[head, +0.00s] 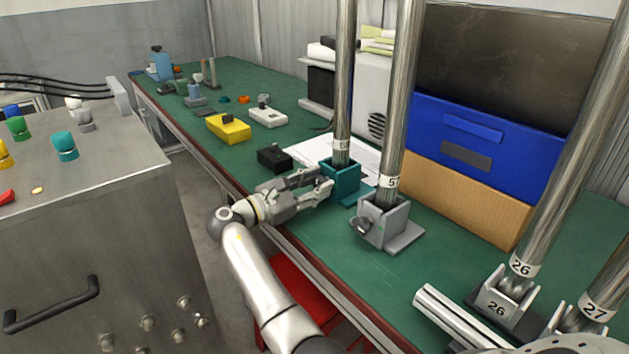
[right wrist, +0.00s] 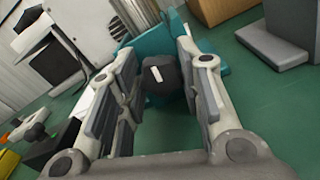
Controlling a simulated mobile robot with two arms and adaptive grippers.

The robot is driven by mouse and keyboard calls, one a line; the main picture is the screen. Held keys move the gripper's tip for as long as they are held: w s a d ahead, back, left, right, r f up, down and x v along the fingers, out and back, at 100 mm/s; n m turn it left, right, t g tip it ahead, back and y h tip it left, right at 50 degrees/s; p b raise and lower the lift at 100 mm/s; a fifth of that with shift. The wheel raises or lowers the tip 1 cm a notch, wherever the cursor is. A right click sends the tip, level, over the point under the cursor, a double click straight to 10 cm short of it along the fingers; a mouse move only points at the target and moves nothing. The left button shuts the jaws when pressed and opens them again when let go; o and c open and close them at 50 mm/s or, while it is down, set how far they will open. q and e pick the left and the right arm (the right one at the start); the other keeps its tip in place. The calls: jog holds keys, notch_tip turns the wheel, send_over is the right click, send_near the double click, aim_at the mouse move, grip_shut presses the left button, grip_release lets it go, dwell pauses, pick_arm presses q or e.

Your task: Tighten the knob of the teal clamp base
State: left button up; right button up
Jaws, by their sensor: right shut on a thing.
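The teal clamp base (head: 345,180) stands on the green bench and holds an upright metal pole (head: 343,80). It also shows at the top of the right wrist view (right wrist: 145,48). Its dark knob (right wrist: 161,74) has a white mark and sits between my right fingertips. My right gripper (head: 322,185) reaches in from the left of the base, level with the knob, and is shut on it. In the head view the fingers hide the knob. My left gripper is in neither view.
A grey clamp base (head: 385,222) with another pole stands close to the right. A black box (head: 274,157) lies just behind my gripper. White paper (head: 305,150) lies behind the teal base. A blue case (head: 470,145) stands further right.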

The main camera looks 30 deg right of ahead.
jog(key=shift+m, duration=1.9)
jog(key=shift+s+f+m, duration=0.1)
jog(key=shift+m, duration=0.9)
jog(key=m+b, duration=0.2)
jog(key=m, duration=0.2)
jog(key=shift+f, duration=0.1)
jog(key=m+b, duration=0.2)
jog(key=m, duration=0.2)
jog(key=m+b, duration=0.2)
jog(key=shift+m, duration=0.4)
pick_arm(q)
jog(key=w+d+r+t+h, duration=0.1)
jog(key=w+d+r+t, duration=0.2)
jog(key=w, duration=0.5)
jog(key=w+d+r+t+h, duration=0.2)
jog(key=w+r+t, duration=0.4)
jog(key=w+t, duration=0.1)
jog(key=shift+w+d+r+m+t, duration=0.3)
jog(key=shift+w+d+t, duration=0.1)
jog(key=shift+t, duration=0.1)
